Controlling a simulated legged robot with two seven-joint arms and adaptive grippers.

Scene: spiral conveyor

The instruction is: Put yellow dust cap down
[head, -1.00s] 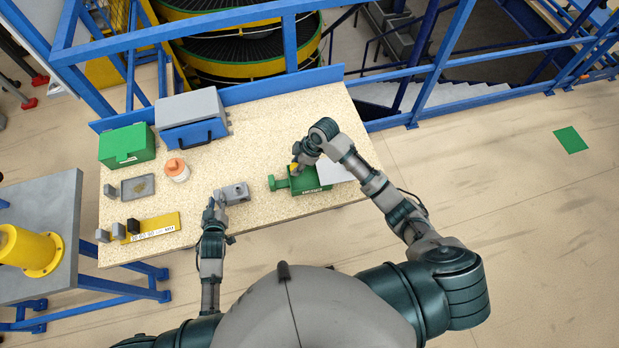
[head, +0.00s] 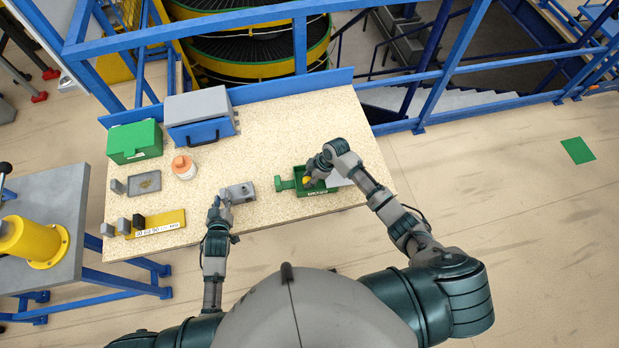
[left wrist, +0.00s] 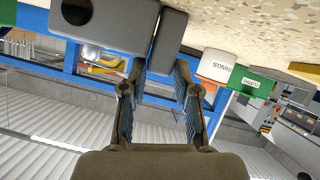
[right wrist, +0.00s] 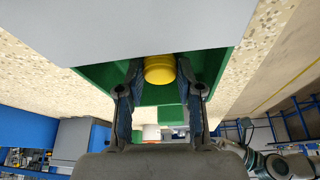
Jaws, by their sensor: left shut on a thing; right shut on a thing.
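The yellow dust cap (head: 307,182) is in my right gripper (head: 310,179), over or inside the green tray (head: 313,193) at the right of the table. In the right wrist view the cap (right wrist: 160,69) sits between the two fingers, with the green tray (right wrist: 105,76) behind it. I cannot tell whether the cap touches the tray floor. My left gripper (head: 218,205) is shut on a grey block-shaped fixture (head: 238,192) on the table. In the left wrist view, part of this fixture (left wrist: 169,38) is between the fingertips.
A light grey plate (head: 345,176) lies beside the tray. At the left are a green box (head: 135,144), a blue-grey case (head: 200,122), an orange-lidded jar (head: 184,168), a small grey tray (head: 145,183) and a yellow strip (head: 160,224). The back middle of the table is clear.

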